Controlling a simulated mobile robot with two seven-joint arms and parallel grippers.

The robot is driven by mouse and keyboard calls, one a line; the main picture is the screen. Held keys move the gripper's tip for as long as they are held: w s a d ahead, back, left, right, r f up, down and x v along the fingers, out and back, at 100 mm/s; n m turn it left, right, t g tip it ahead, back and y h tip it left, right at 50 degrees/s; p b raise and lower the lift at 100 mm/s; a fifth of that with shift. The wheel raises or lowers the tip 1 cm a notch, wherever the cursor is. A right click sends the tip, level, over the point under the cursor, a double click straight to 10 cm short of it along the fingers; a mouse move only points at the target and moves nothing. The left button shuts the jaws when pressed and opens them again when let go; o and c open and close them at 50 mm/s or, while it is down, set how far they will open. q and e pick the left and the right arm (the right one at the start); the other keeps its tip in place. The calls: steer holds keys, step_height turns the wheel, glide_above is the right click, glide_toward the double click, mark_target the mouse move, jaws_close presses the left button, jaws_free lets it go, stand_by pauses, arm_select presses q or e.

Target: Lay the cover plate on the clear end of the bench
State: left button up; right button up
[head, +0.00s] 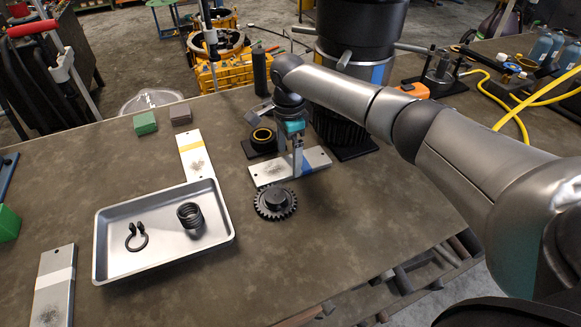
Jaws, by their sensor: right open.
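Similar plates lie elsewhere: one with a yellow stripe (197,158) behind the tray and one with a pale stripe (55,290) at the front left. I cannot tell which of them is the cover plate. My left gripper is not in view.
A black gear (275,202) lies just in front of the blue-striped plate. A metal tray (160,258) holds a snap ring (137,238) and a spring (190,215). A black-and-yellow part (262,137) stands behind the plate. The bench front right of the gear is bare.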

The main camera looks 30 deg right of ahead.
step_height(320, 180, down, 2)
jaws_close()
stand_by(0.9)
steer(key=shift+r, duration=0.15)
